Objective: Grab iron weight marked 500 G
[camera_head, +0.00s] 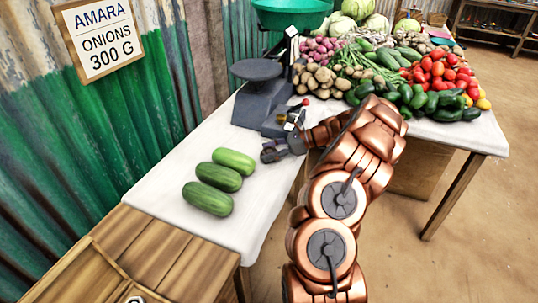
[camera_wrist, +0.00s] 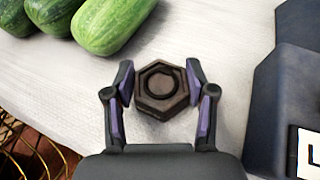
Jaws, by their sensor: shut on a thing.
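A dark hexagonal iron weight (camera_wrist: 161,84) with a round recess in its top sits on the white tabletop in the wrist view. I cannot read any mark on it. My gripper (camera_wrist: 160,76) has one finger on each side of the weight and is shut on it. In the head view my gripper (camera_head: 278,150) is low over the table, in front of the scale, and the weight is hard to tell from the dark fingers there.
The dark balance scale (camera_head: 258,70) with a green pan (camera_head: 290,12) stands behind my gripper. Several green cucumbers (camera_head: 213,198) lie to the left. Heaped vegetables (camera_head: 400,75) cover the table's far part. A sign reading "AMARA ONIONS 300 G" (camera_head: 97,38) hangs on the wall.

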